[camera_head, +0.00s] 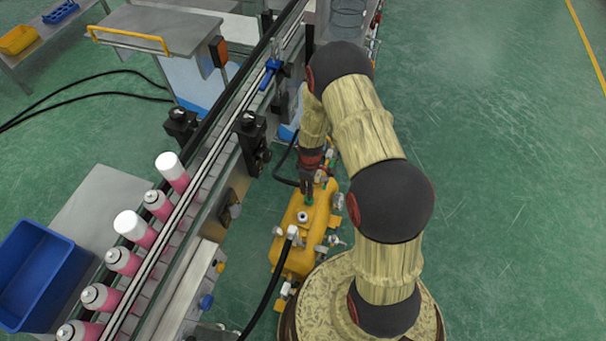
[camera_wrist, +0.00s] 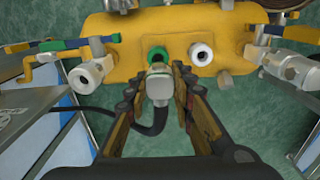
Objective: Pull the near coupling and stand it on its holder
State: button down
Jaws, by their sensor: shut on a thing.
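My gripper (camera_wrist: 158,82) is shut on a pale grey coupling (camera_wrist: 160,88) with a black hose, its fingers on both sides. The yellow tank (camera_wrist: 112,30) lies beyond the fingertips in the wrist view, and below my gripper (camera_head: 308,192) in the head view. A green-ringed port (camera_wrist: 157,53) with a dark opening shows just past the coupling. The coupling seems clear of this port, but the gap is hard to judge. A white-ringed fitting (camera_wrist: 201,52) beside it is empty. I cannot tell which part is the holder.
Valves and grey fittings (camera_wrist: 93,72) stick out around the tank. The conveyor (camera_head: 185,200) with pink cans (camera_head: 124,262) runs close along the left. A blue bin (camera_head: 40,275) stands beyond it. Open green floor (camera_head: 510,180) lies to the right.

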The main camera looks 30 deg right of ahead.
jog(key=shift+w+d+f, duration=0.15)
jog(key=shift+f, duration=0.3)
jog(key=shift+f+b, duration=1.95)
jog(key=shift+f, duration=0.75)
jog(key=shift+f, duration=0.55)
dwell(1.0)
jog(key=c, duration=1.5)
grip_release()
jog(key=shift+o, duration=0.2)
notch_tip(320, 180, up, 12)
